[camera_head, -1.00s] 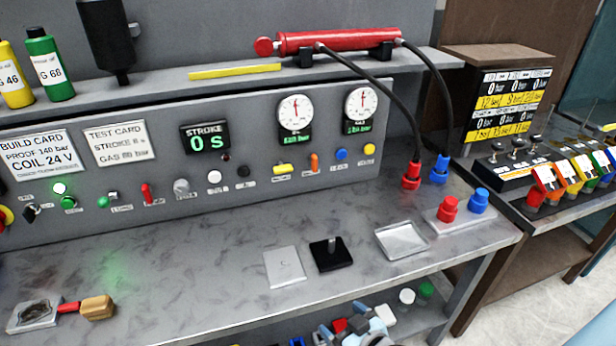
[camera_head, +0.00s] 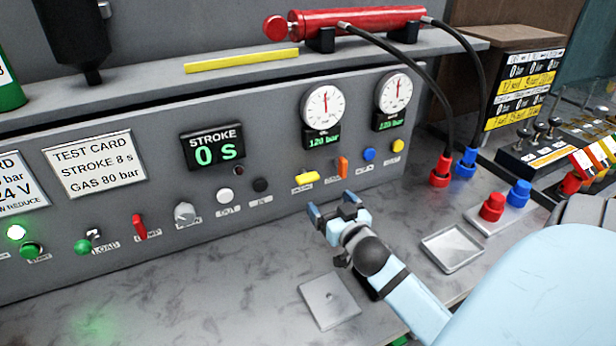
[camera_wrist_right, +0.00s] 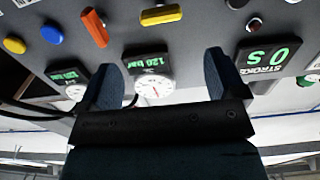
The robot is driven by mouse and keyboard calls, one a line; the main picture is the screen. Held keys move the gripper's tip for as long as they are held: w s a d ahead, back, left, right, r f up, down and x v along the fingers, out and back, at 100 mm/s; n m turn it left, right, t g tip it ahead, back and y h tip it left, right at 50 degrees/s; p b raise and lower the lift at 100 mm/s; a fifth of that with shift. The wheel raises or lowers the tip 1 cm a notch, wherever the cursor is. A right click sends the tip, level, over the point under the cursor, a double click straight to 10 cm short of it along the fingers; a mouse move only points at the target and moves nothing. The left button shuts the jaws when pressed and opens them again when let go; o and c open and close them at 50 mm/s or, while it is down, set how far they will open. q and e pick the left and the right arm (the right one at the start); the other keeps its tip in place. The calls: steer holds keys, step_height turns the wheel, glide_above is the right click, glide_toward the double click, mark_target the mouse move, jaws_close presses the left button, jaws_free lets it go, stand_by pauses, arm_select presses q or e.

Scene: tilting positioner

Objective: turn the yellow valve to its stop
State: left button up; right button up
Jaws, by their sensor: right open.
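The yellow valve (camera_head: 306,178) is a small bar-shaped handle on the grey panel below the left gauge. It lies roughly level, with a label beneath it. It also shows at the top of the right wrist view (camera_wrist_right: 161,15), which is upside down. My right gripper (camera_head: 332,204) is open and empty, in front of the panel, just below and to the right of the valve and apart from it. In the right wrist view its two fingers (camera_wrist_right: 160,65) stand wide apart with nothing between them. My left gripper is not in view.
An orange lever (camera_head: 343,166), a blue knob (camera_head: 368,154) and a round yellow knob (camera_head: 398,145) sit right of the valve. Black (camera_head: 261,185) and white (camera_head: 225,196) buttons sit left. Hoses (camera_head: 418,72) hang at the right. A metal plate (camera_head: 329,300) lies on the bench.

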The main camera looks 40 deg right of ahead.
mark_target(310, 180)
steer(key=p+x, duration=0.1)
steer(key=x, duration=1)
steer(key=shift+w+a+f, duration=0.1)
steer(key=shift+w+f, duration=0.05)
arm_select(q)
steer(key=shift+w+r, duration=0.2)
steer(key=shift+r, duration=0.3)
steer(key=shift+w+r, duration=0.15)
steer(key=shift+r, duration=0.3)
arm_select(e)
steer(key=shift+c, duration=0.9)
steer(key=c, duration=0.7)
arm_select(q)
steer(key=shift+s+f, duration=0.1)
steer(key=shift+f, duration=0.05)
arm_select(e)
steer(key=shift+c, duration=0.2)
